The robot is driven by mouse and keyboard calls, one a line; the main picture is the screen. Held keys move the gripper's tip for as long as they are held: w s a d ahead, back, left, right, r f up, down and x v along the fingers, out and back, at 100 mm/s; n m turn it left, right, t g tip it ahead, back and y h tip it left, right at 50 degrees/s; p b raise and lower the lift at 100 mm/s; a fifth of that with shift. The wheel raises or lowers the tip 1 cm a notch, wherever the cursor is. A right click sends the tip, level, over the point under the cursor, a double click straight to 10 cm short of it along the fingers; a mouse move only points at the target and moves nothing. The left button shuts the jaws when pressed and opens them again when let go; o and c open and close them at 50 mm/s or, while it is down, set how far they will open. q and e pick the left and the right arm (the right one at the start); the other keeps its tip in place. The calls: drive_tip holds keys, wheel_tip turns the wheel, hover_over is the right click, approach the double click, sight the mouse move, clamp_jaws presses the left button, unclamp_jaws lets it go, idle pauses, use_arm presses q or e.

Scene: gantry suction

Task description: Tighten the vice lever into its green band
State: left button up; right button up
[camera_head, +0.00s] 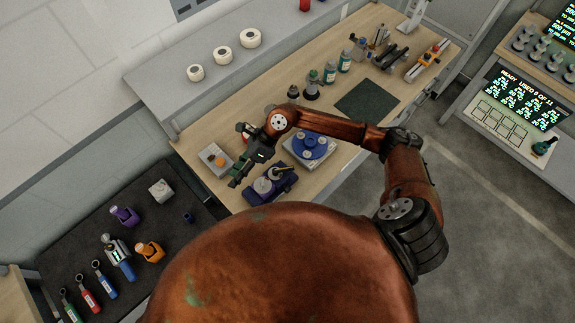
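I cannot make out a green band. My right gripper (238,181) reaches in from the right and points down and left, just left of the purple device. Whether it touches the device, and whether its fingers are open or shut, is too small and dark to tell. My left gripper is not in view.
A blue round fixture (312,145) on a pale plate sits right behind the purple device. A grey box with an orange knob (213,158) is to the left. A dark green mat (365,99), bottles and clamps stand farther back. A dark tool mat (75,235) lies lower left.

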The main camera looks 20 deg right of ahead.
drive_tip(key=w+d+f+n+h, duration=0.1)
drive_tip(key=d+f+h, duration=0.15)
drive_tip(key=d, duration=0.35)
drive_tip(key=w+d+f+n+h, duration=0.1)
drive_tip(key=d+f+h, duration=0.15)
drive_tip(key=d, duration=0.35)
drive_tip(key=g+h, duration=0.1)
drive_tip(key=h, duration=0.3)
hover_over(288, 168)
drive_tip(key=w, duration=0.2)
drive_tip(key=f+p, duration=0.1)
drive_tip(key=f, duration=0.2)
drive_tip(key=s+f+p, duration=0.1)
drive_tip(key=f, duration=0.2)
drive_tip(key=shift+s+f, duration=0.15)
drive_tip(key=shift+s, duration=0.05)
drive_tip(key=shift+s+f, duration=0.1)
drive_tip(key=shift+f, duration=0.5)
drive_tip(key=shift+c, duration=0.7)
clamp_jaws()
